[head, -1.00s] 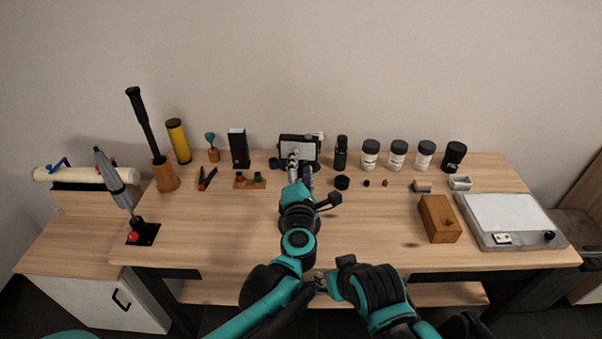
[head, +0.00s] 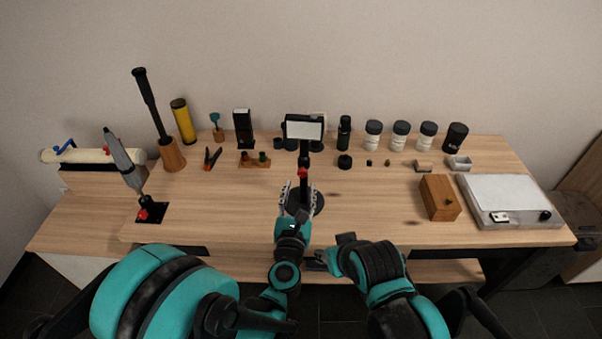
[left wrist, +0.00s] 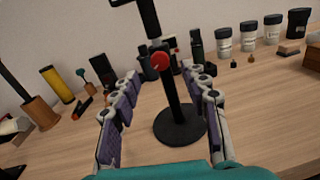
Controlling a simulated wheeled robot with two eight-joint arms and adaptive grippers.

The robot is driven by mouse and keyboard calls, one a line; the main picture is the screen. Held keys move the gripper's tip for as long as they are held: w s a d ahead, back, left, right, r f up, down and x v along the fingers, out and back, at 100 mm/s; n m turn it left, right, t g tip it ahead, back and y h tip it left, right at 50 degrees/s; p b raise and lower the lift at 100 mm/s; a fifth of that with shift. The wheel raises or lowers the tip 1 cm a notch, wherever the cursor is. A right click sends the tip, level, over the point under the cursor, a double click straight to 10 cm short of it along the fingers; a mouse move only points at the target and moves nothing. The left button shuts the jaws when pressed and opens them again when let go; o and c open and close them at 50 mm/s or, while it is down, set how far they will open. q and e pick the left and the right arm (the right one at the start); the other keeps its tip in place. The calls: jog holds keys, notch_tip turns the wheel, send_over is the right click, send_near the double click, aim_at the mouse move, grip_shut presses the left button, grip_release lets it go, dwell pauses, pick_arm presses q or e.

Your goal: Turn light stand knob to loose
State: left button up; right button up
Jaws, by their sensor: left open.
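The light stand has a black post, a round black base (head: 302,210) and a white lamp panel (head: 304,130) on top. Its red knob (head: 302,173) sits partway up the post and faces me; it also shows in the left wrist view (left wrist: 160,62). My left gripper (head: 300,197) is open and empty in front of the stand, its fingers to either side of the post's line in the picture. In the left wrist view the gripper (left wrist: 164,90) frames the post, with no visible contact. My right gripper (head: 316,262) is low by the table's front edge, mostly hidden.
A wooden box (head: 436,198) and a grey plate device (head: 505,198) stand to the right. Jars (head: 400,135) and small tools line the back. A soldering-iron-like tool (head: 128,160) stands at left. The table beside the stand is mostly clear.

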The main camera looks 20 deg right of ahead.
aim_at(302, 175)
pick_arm(q)
jog(key=b+x, duration=0.1)
jog(key=x, duration=0.6)
jog(key=shift+w, duration=0.1)
